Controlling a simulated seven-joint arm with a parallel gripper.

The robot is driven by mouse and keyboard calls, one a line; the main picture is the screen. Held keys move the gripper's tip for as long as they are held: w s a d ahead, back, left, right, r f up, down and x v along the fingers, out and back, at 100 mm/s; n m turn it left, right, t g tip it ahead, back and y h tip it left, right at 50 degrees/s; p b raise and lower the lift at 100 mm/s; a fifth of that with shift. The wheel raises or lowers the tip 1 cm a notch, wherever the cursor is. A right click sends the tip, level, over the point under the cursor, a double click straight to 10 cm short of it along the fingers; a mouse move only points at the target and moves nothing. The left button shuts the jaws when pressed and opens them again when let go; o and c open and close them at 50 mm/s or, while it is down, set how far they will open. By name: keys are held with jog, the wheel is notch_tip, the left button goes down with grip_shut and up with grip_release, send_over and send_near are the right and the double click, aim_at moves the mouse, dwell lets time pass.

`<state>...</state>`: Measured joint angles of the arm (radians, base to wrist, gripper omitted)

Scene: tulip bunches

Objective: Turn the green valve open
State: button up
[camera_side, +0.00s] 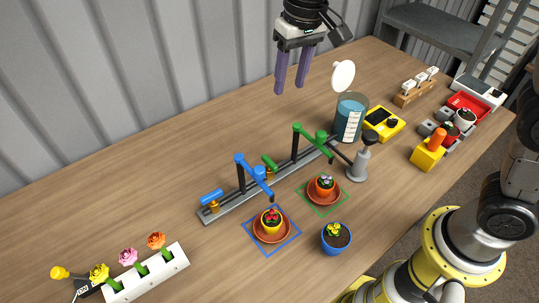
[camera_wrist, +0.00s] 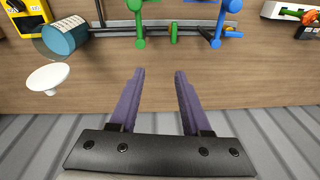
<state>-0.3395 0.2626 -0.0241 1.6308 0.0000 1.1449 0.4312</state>
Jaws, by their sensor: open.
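The green valve handle (camera_side: 270,162) is a short green bar on the grey pipe rail (camera_side: 235,205), between the blue and green spouts. It also seems to show in the wrist view as a small green piece (camera_wrist: 174,33). The green spout (camera_side: 313,141) reaches over a potted plant (camera_side: 324,186) on a saucer inside a green square. My gripper (camera_side: 289,91) is open and empty, with purple fingers. It hangs well above the table, behind the rail and apart from the valve. In the wrist view its fingertips (camera_wrist: 159,72) lie below the rail.
A blue valve handle (camera_side: 211,197) and blue spout (camera_side: 253,175) share the rail. A blue pot (camera_side: 336,238) stands in front. The table behind the rail's left part is clear.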

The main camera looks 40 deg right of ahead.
jog(key=n+g, duration=0.1)
send_over(270, 161)
notch_tip(270, 161, down, 7)
notch_tip(270, 161, down, 13)
jog(key=shift+f, duration=0.15)
grip_shut()
dwell(0.3)
